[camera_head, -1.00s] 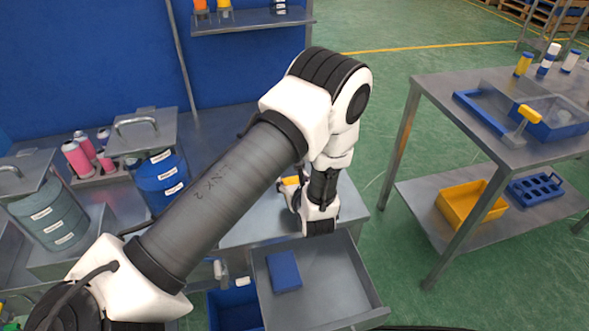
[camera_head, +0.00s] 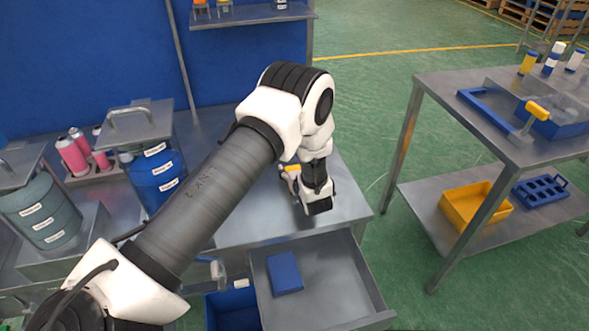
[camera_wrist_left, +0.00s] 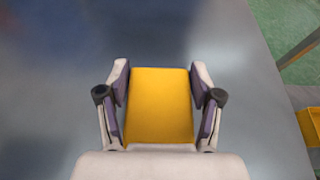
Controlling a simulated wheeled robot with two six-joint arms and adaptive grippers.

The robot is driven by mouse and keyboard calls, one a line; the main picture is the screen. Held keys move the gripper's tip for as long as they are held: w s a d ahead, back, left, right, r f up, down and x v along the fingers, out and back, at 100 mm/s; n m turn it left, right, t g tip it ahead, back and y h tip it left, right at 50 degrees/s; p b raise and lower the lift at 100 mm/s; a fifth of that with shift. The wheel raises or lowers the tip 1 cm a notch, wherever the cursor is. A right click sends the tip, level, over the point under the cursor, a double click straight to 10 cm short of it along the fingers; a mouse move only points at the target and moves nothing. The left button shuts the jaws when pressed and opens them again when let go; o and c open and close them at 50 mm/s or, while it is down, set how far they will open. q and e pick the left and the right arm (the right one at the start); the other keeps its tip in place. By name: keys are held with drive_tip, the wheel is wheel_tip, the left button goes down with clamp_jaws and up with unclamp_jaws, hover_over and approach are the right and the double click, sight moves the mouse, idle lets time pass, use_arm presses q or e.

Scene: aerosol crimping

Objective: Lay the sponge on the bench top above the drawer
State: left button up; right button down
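The yellow sponge (camera_wrist_left: 160,105) fills the space between the fingers of my left gripper (camera_wrist_left: 160,80) in the left wrist view, with a pad against each side. In the head view my left gripper (camera_head: 293,176) is over the bench top (camera_head: 345,195), behind the open drawer (camera_head: 335,280). Only a small yellow part of the sponge (camera_head: 291,168) shows there; my wrist hides the rest. I cannot tell whether the sponge touches the bench top. My right gripper is not in view.
A blue block (camera_head: 285,272) lies in the drawer. A blue bin (camera_head: 232,310) is left of it. A blue canister (camera_head: 157,181), a teal canister (camera_head: 42,212) and pink cans (camera_head: 72,155) stand left. The bench top's right front part is clear.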

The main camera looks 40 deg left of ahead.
use_arm(q)
drive_tip(key=shift+o, duration=0.8)
drive_tip(key=shift+w, duration=0.1)
drive_tip(key=shift+r+p, duration=0.25)
drive_tip(key=shift+p, duration=0.05)
drive_tip(key=b+v, duration=0.2)
drive_tip(key=v, duration=1)
